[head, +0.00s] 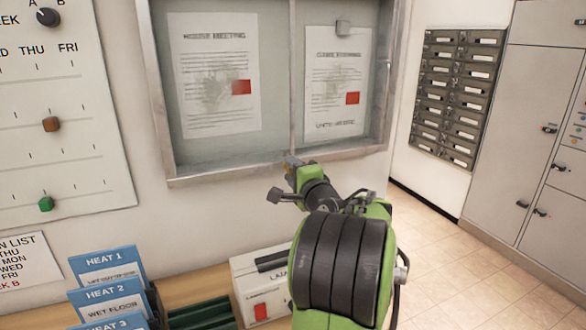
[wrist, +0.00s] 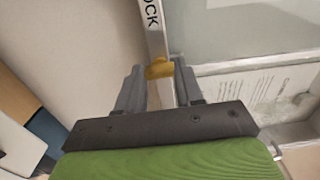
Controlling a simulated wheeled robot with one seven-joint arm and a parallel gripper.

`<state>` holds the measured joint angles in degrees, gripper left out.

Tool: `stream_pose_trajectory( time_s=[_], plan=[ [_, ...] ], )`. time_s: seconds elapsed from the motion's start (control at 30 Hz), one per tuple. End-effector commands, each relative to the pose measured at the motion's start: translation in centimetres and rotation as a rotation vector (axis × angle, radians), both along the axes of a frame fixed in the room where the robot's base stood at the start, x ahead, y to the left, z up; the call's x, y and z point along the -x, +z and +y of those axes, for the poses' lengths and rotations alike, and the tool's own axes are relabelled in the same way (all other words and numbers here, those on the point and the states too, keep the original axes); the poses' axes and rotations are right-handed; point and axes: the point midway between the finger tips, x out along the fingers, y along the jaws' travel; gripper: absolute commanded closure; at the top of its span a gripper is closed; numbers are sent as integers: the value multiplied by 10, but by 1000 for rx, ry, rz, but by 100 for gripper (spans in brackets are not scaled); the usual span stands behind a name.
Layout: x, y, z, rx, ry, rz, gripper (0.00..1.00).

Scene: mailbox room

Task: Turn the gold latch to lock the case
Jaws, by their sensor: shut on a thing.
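The case is a glass-fronted notice case (head: 228,172) with a metal frame on the wall, with two papers behind the glass. Its frame (wrist: 154,42) also runs up the wrist view, with a label whose visible letters read "OCK". The gold latch (wrist: 159,69) is a small piece on this frame, between the fingers of my gripper (wrist: 160,75). My gripper is shut on the latch. In the head view my gripper (head: 291,170) is at the lower frame of the case, and my arm covers much of that area. The latch's exact angle is hard to tell.
Below the case, a wooden counter (head: 188,292) holds blue labelled folders (head: 108,268) and a white box (head: 245,278). A white wall board with knobs (head: 50,124) hangs at left. Wall mailboxes (head: 460,95) and grey lockers (head: 520,130) stand at right, with open floor before them.

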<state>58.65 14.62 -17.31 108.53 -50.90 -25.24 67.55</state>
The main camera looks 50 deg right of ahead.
Motion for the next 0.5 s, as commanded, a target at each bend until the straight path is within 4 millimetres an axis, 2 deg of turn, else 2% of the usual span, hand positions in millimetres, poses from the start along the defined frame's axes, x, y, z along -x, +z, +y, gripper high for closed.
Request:
stream_pose_trajectory(
  time_s=[0.5],
  plan=[
    [0, -1, 0, -30, -1, -14, 94]
  ],
)
